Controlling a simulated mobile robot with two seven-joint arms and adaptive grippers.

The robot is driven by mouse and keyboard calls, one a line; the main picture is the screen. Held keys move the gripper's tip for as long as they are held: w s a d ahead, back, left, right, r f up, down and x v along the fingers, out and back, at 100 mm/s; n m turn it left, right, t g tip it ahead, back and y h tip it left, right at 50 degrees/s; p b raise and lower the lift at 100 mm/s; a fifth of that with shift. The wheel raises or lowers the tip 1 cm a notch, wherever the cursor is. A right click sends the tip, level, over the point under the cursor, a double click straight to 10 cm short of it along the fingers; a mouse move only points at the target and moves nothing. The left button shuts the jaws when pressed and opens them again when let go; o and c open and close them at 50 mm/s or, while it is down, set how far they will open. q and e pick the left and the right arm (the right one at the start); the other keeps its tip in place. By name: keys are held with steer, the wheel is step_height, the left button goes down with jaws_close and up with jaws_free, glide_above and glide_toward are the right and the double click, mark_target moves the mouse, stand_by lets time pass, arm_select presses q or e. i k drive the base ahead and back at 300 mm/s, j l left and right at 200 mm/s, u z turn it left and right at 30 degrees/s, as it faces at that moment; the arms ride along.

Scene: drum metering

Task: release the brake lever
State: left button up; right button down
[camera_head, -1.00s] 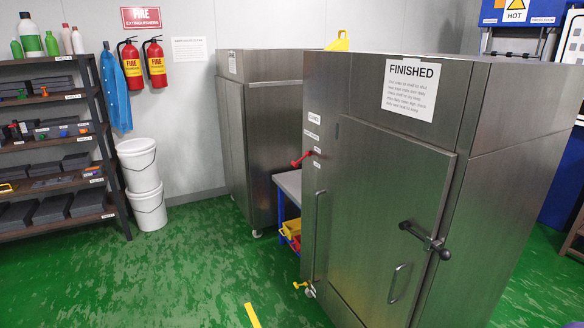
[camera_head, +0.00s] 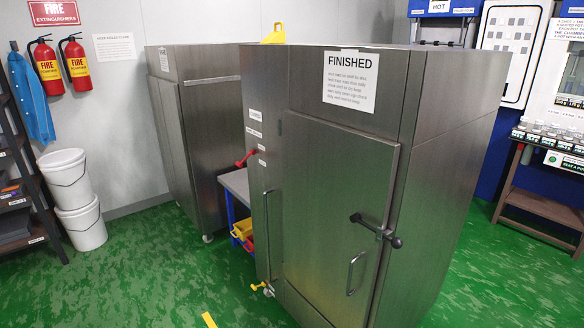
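A steel cabinet (camera_head: 335,165) with a "FINISHED" sheet stands in the middle. A small yellow lever (camera_head: 258,286) sticks out low at its left front corner, beside a caster wheel (camera_head: 268,292). A red-handled lever (camera_head: 245,159) sticks out to the left from the cabinet's narrow side panel, higher up. I cannot tell from their labels which one is the brake lever. A black latch handle (camera_head: 376,230) crosses the cabinet door's right edge, and the door looks shut. Neither of my grippers is in view.
A second steel cabinet (camera_head: 190,130) stands behind on the left, with a bench (camera_head: 236,186) and yellow bins between the two. White buckets (camera_head: 75,200) and a shelf rack (camera_head: 20,170) stand at left. Green floor (camera_head: 140,270) is open in front. A brown table (camera_head: 540,205) stands at right.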

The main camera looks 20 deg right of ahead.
mark_target(238, 164)
steer(key=i+j+z, duration=0.3)
steer(key=i, duration=0.3)
steer(key=i+j+z, duration=0.3)
steer(key=i, duration=0.25)
steer(key=i+j+z, duration=0.15)
steer(key=i+j, duration=1.55)
steer(key=j, duration=0.15)
